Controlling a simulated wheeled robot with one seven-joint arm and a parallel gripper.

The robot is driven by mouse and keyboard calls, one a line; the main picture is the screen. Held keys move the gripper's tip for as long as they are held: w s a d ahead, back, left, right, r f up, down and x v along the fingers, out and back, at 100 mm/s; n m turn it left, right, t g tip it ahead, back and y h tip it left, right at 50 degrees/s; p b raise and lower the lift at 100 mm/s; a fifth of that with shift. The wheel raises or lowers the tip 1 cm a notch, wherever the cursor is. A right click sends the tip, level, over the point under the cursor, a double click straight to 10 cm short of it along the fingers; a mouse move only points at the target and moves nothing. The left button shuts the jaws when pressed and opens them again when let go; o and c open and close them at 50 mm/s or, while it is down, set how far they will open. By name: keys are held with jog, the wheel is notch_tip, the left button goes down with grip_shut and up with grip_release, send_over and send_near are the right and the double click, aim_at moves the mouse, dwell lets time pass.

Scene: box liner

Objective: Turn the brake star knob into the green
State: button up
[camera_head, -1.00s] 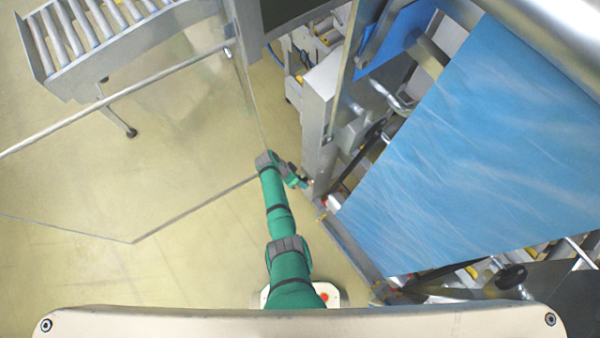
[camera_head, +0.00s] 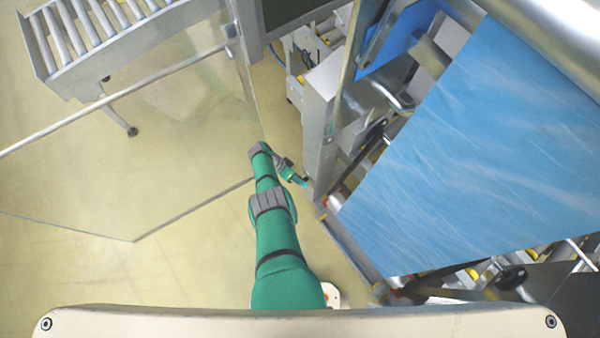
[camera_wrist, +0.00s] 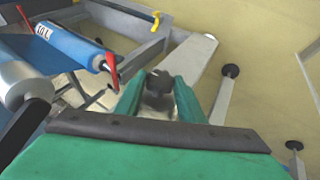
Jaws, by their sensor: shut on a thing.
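The dark star knob (camera_wrist: 161,82) shows between the two green fingers of my gripper (camera_wrist: 160,98) in the wrist view. My gripper is shut on it, with a finger on either side. A paler part shows below the knob, between the fingers. In the head view my gripper (camera_head: 304,182) is at the left side of the machine's steel frame, near its lower corner. The knob cannot be made out there. No green marking or scale for the brake can be made out in either view.
A steel post (camera_head: 322,140) stands close beside my gripper. The wide blue film (camera_head: 470,150) lies to the right. In the wrist view a red lever (camera_wrist: 112,70) sits at the end of a blue roll (camera_wrist: 75,45). Open floor (camera_head: 190,250) lies to the left.

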jog(key=shift+w+a+r, duration=0.2)
jog(key=shift+w+r, duration=0.1)
jog(key=shift+w, duration=0.05)
jog(key=shift+c, duration=0.2)
jog(key=o, duration=1.1)
jog(key=shift+c, duration=0.2)
jog(key=shift+s+d+f, duration=0.1)
jog(key=shift+s, duration=0.05)
jog(key=v, duration=1)
jog(key=shift+a+r, duration=0.25)
jog(key=shift+a, duration=0.1)
